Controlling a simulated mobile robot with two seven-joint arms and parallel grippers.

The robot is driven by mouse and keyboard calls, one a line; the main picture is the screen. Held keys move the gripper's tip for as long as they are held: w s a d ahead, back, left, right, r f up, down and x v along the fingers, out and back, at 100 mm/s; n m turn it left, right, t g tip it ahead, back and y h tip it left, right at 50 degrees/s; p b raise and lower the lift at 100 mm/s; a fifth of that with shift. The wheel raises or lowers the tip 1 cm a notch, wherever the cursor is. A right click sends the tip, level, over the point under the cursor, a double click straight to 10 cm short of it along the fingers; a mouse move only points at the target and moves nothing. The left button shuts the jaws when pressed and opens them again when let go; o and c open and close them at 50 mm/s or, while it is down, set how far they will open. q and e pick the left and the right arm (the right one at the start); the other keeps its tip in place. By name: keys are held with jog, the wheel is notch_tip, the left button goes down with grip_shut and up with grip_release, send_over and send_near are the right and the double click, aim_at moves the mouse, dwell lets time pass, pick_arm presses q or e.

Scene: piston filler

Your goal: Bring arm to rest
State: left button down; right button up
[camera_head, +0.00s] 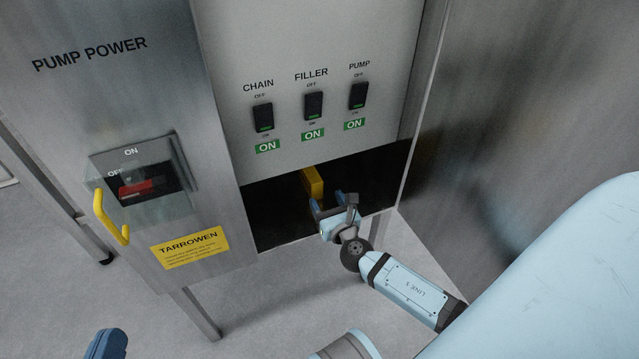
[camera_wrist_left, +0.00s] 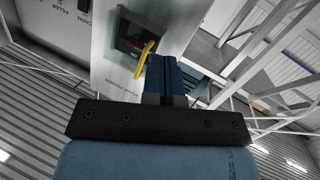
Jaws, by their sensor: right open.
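My right gripper (camera_head: 334,205) is open at the lower edge of a dark opening under the switch panel. A yellow block-like part (camera_head: 312,183) stands just beyond its fingers, in the opening. No object shows between the fingers. My left gripper (camera_head: 106,345) shows only partly at the bottom left of the head view, low in front of the cabinet. In the left wrist view, its blue fingers (camera_wrist_left: 167,78) are together with nothing visible between them.
The panel has CHAIN (camera_head: 263,117), FILLER (camera_head: 313,106) and PUMP (camera_head: 358,96) switches, with green ON labels below. A clear cover (camera_head: 140,170) with a yellow handle (camera_head: 108,219) covers a red PUMP POWER switch. A metal wall (camera_head: 520,110) stands at the right. Grey floor lies below.

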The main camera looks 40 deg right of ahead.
jog(key=shift+v, duration=1)
pick_arm(q)
jog(key=shift+w+r, duration=0.15)
jog(key=shift+r, duration=0.15)
